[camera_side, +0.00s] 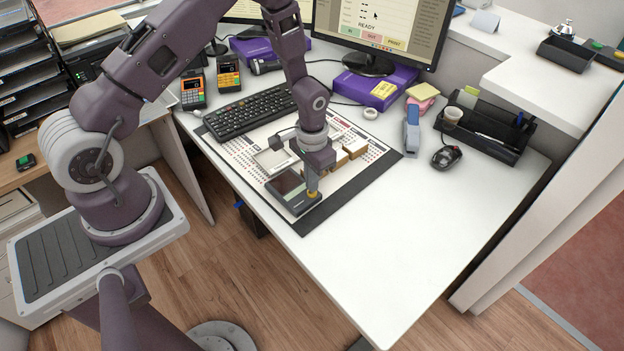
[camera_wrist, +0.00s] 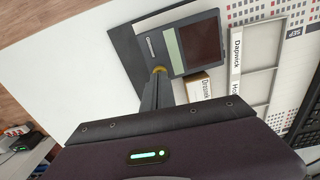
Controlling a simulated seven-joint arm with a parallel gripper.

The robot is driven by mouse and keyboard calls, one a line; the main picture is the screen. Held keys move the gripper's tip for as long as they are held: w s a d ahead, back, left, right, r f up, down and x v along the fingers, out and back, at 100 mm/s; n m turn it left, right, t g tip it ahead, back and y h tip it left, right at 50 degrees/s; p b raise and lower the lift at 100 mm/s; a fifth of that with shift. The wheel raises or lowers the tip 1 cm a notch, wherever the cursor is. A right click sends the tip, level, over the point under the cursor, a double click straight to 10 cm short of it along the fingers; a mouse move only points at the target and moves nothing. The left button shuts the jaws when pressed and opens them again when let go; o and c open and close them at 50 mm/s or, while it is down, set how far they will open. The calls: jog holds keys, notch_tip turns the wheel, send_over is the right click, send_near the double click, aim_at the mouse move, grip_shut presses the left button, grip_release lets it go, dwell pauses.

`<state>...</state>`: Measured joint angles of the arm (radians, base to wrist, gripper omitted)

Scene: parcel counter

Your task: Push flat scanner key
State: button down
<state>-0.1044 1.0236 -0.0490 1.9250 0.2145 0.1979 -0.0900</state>
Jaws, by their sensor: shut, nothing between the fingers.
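The flat scanner (camera_side: 287,187) is a dark, low box with a dark glass window, lying on the desk mat below my gripper. In the wrist view the scanner (camera_wrist: 203,42) shows its dark window, a pale green strip and a slim light mark. Its round yellow key (camera_side: 313,195) sits at the scanner's near right corner, partly hidden by my fingertips. The key also shows in the wrist view (camera_wrist: 159,69). My gripper (camera_side: 312,188) is shut and empty, pointing down with its fingertips at the key. I cannot tell whether they touch it.
Small labelled boxes (camera_side: 356,148) and a pale tray (camera_side: 272,160) stand close to the scanner on the mat (camera_side: 362,180). A keyboard (camera_side: 250,110) lies behind. A stapler (camera_side: 412,140) and a mouse (camera_side: 446,157) are to the right. The desk front (camera_side: 400,245) is clear.

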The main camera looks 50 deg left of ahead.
jog(key=shift+f, duration=0.7)
dwell(0.4)
jog(key=shift+r, duration=0.75)
jog(key=shift+w+r, duration=0.1)
jog(key=shift+r, duration=1.65)
jog(key=shift+r, duration=2.1)
dwell(0.4)
